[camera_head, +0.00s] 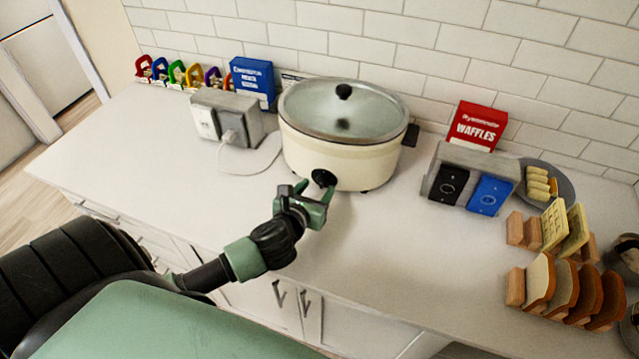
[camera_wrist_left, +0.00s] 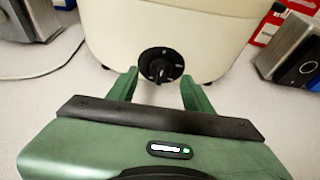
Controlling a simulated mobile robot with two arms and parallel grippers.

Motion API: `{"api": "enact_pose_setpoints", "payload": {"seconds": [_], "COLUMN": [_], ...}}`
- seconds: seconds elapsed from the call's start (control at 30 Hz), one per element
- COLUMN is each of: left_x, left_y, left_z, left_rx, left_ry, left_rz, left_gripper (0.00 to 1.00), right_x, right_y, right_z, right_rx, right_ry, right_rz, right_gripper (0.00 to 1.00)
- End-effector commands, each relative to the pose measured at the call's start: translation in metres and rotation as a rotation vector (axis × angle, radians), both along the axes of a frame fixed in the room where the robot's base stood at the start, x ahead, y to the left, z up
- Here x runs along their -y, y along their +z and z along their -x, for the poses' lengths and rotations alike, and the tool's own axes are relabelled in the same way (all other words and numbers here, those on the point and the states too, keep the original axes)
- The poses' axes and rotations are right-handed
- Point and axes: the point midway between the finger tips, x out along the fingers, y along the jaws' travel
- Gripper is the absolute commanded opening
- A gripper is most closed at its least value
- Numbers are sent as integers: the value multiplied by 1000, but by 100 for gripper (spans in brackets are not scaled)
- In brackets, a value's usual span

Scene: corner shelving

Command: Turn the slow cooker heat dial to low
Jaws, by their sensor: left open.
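The cream slow cooker (camera_head: 340,160) stands on the counter against the tiled wall, its glass lid (camera_head: 343,106) on. Its black heat dial (camera_head: 324,178) is low on the front. In the left wrist view the dial (camera_wrist_left: 161,65) shows white marks around a knob; I cannot read its setting. My left gripper (camera_head: 309,201) is open in front of the dial. In the left wrist view the fingers of the left gripper (camera_wrist_left: 160,88) stand apart, one on each side below the dial, with nothing between them. My right gripper is not in view.
A grey outlet box (camera_head: 236,118) with a plugged-in cord stands left of the cooker. A grey toaster (camera_head: 475,180), a red waffle box (camera_head: 475,126) and wooden racks with bread (camera_head: 562,283) stand to the right. The counter's front middle is clear.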

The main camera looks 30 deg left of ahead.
Motion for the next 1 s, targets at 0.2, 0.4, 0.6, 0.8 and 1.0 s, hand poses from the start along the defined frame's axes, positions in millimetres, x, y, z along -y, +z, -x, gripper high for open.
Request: {"api": "enact_pose_setpoints", "payload": {"seconds": [0.2,0.4,0.6,0.8,1.0], "left_x": [-3,-4,-4,-4,-3], "left_y": [-7,-8,-8,-8,-6], "left_z": [-17,-18,-18,-18,-18], "left_rx": [0,0,0,-1,-10], "left_ry": [-1,-2,-2,-2,-1], "left_rz": [-1,0,0,-2,-38], "left_gripper": [51,51,15,0,0], "right_x": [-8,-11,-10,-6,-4], "right_y": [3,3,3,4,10], "right_z": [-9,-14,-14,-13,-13], "right_rx": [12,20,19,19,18], "right_ry": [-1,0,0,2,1], "right_rz": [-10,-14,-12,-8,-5], "right_gripper": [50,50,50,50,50]}}
